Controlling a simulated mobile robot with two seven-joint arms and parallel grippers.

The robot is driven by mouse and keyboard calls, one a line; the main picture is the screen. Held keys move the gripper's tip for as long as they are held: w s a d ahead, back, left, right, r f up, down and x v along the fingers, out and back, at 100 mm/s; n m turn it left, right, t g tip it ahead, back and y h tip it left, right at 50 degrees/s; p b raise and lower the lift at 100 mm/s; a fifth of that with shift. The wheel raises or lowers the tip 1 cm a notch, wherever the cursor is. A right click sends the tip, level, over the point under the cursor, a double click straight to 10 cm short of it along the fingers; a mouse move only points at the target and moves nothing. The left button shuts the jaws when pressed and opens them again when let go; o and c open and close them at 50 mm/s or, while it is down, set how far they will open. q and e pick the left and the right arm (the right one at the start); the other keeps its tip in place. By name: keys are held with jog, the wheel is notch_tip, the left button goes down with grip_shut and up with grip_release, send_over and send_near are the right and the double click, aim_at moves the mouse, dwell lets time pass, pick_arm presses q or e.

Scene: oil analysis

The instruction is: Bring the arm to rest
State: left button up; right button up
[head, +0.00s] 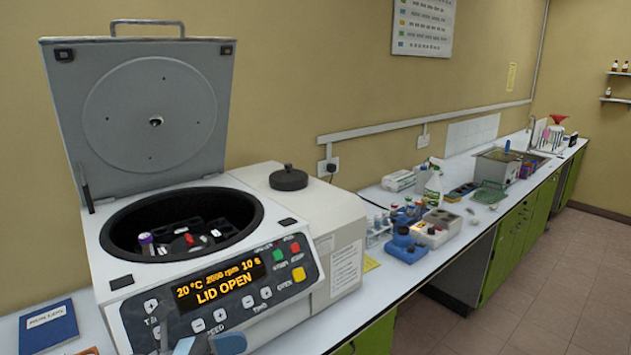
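A centrifuge (205,262) stands at the left on the bench with its grey lid (150,115) raised. Its display (222,280) reads "LID OPEN", 20 °C and 10 s. In the open bowl the dark rotor (185,238) shows, with a purple-capped tube (146,243) and a red-capped one (189,239). Grey and blue parts at the bottom edge, in front of the control panel, look like the tip of my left gripper (205,345). They are mostly cut off, so its opening and any hold are unclear. My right gripper is not in view.
A blue booklet (48,328) lies left of the centrifuge. To the right stand a tube rack (378,232), a blue device (407,246), a spray bottle (433,188) and a metal bath (497,166). The bench front edge runs back right, with open floor (545,290) beyond.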

pick_arm(q)
jog(key=s+a+f+n+t+y, duration=0.15)
jog(key=f+n+t+y, duration=0.45)
jog(key=n, duration=0.9)
jog(key=s+a+f+n+t+y, duration=0.15)
jog(key=f+n+t+y, duration=0.45)
jog(key=n, duration=0.9)
jog(key=s+a+f+n+g+y+p, duration=0.1)
jog(key=s+a+f+n+g+y, duration=0.2)
jog(key=s+f+n, duration=1.1)
notch_tip(320, 180, down, 4)
jog(key=n+g+y, duration=0.1)
jog(key=n+y, duration=0.1)
jog(key=shift+r+n, duration=0.2)
jog(key=shift+n, duration=0.1)
